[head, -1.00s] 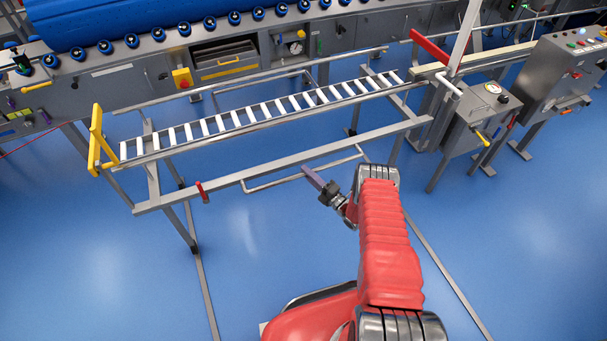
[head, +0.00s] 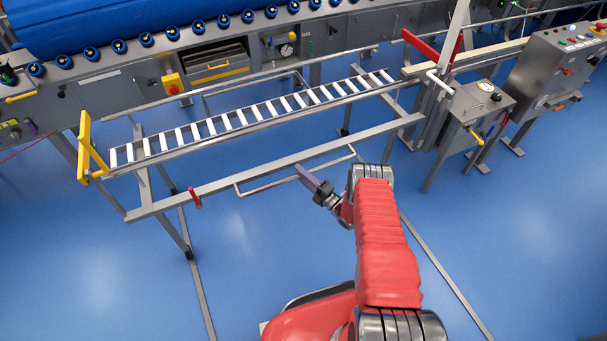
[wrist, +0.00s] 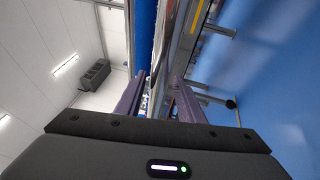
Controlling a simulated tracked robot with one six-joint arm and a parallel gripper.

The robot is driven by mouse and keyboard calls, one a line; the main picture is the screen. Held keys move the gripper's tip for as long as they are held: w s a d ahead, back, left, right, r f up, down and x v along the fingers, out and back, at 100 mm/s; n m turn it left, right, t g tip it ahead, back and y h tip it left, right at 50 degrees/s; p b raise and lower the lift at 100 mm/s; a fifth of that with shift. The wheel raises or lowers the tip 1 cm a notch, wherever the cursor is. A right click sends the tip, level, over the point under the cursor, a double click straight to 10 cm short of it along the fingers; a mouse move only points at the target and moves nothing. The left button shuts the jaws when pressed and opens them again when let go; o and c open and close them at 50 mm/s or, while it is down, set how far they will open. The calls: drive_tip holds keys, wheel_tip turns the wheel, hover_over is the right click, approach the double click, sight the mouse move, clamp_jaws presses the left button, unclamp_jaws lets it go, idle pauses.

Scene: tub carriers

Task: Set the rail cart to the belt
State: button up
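The rail cart (head: 262,176) is a grey frame with a bed of pale rollers, standing on floor rails in the head view. It has a yellow upright bar (head: 84,147) at its left end and a small red lever (head: 194,197) on its near side. The blue belt (head: 110,22) lies beyond it on a conveyor, at the upper left. My gripper (head: 306,178) is just on the near side of the cart's front rail, and I cannot tell whether it touches.
A grey box with a gauge (head: 478,108) and a red bar (head: 430,50) stand at the cart's right end. A control panel (head: 560,65) is farther right. A yellow box with a red button (head: 173,83) is on the conveyor side. The near blue floor is clear.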

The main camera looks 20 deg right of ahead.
drive_tip(key=v, duration=1.3)
drive_tip(key=shift+s, duration=0.4)
drive_tip(key=shift+d+f, duration=0.1)
drive_tip(key=shift+d, duration=0.05)
